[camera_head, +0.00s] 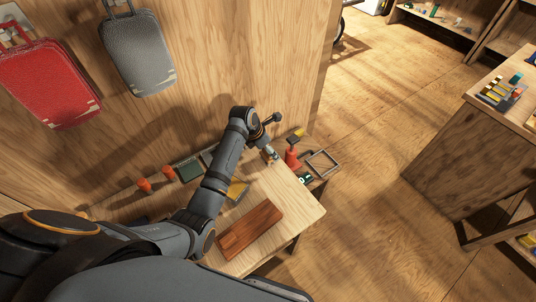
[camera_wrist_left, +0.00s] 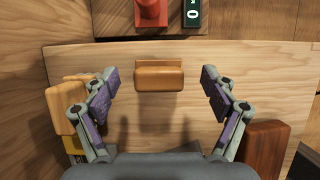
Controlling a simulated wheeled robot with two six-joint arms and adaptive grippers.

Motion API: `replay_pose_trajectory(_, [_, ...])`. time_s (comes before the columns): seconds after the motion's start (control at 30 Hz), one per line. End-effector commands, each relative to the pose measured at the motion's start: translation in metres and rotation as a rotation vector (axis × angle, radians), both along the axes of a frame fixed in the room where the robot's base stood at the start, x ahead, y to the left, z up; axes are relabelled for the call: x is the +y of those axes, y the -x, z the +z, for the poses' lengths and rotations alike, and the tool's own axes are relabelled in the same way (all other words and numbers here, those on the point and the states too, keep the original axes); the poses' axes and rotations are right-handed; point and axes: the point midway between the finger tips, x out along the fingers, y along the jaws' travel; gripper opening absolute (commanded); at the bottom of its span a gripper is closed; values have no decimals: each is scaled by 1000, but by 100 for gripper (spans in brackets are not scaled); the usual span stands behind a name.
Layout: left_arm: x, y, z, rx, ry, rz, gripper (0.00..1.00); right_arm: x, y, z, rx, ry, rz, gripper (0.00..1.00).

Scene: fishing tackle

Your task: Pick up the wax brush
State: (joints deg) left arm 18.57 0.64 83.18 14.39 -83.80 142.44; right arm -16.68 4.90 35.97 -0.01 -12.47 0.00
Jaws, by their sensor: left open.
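In the left wrist view, a small tan wooden block-shaped piece (camera_wrist_left: 160,77), which looks like the wax brush's wooden body, is between and slightly beyond the fingertips. No bristles show. My left gripper (camera_wrist_left: 159,84) is open, with a gap on each side of the piece and nothing held. In the head view the left gripper (camera_head: 271,154) is over the far end of the pale wooden bench (camera_head: 290,205); the piece is hard to make out there. A second tan wooden piece (camera_wrist_left: 66,105) is beside the left finger, partly hidden. My right gripper is not in view.
A reddish-brown wooden block (camera_head: 250,228) lies on the near part of the bench. A red object (camera_head: 292,157), a dark green device (camera_head: 305,178) and a metal frame (camera_head: 322,163) are at the far end. Red handles (camera_head: 144,184) stand by the wall.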

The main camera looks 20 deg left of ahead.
Motion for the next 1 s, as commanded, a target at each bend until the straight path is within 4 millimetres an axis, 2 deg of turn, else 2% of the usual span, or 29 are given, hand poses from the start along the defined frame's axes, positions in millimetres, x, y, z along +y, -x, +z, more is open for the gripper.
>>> replay_pose_trajectory(0.1, [-2, -5, -19, 6, 1, -1, 85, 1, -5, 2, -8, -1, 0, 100])
replay_pose_trajectory(0.23, [-7, -12, -39, 4, 1, 0, 85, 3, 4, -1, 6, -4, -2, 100])
replay_pose_trajectory(0.4, [-9, -14, -46, 1, 0, 0, 85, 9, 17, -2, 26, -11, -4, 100])
replay_pose_trajectory(0.53, [-8, -14, -45, 1, 0, 0, 85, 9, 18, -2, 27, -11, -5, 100])
replay_pose_trajectory(0.9, [-8, -14, -45, 2, -1, 0, 35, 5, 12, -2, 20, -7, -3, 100])
replay_pose_trajectory(1.0, [-8, -14, -45, 1, 0, 0, 25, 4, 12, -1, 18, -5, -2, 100])
